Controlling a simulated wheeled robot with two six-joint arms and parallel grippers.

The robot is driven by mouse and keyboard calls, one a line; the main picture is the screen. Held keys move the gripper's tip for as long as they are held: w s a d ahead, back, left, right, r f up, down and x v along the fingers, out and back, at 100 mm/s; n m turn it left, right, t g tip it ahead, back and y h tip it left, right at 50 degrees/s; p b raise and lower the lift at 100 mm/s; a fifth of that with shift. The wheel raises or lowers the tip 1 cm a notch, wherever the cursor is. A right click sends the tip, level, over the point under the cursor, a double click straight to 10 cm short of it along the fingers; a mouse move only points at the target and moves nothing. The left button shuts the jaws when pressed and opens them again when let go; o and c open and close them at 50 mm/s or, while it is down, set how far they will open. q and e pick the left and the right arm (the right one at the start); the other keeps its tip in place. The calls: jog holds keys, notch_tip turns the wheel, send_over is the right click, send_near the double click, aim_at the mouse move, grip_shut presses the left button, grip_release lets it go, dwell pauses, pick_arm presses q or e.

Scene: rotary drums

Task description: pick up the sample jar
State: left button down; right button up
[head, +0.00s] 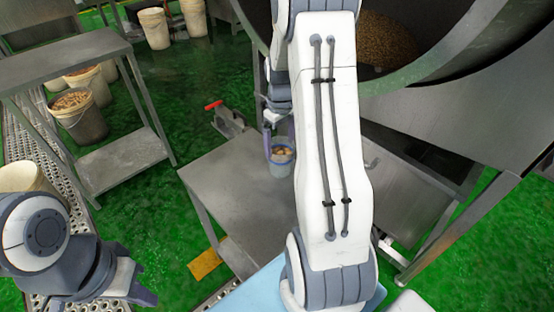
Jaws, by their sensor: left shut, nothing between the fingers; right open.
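The sample jar (281,166), a small translucent bluish pot with tan pieces in its top, stands upright on the grey metal table. My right gripper (269,146) is at the jar, with one finger seen pointing down beside its left rim. The other finger is hidden behind my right arm, so I cannot tell whether the fingers straddle the jar or touch it. The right gripper is open. My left gripper (143,296) is shut and empty at the lower left, well away from the jar.
The metal table (225,190) is otherwise mostly bare. A large steel drum (430,65) holding brown material is at the upper right. A steel shelf table (70,58) and several buckets (85,115) stand at the left. A red-handled fixture (228,120) stands behind the table.

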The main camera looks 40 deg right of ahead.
aim_at(280, 162)
notch_tip(280, 162, down, 9)
jog(key=shift+r+b, duration=0.1)
jog(key=shift+b, duration=0.35)
jog(key=c, duration=1.6)
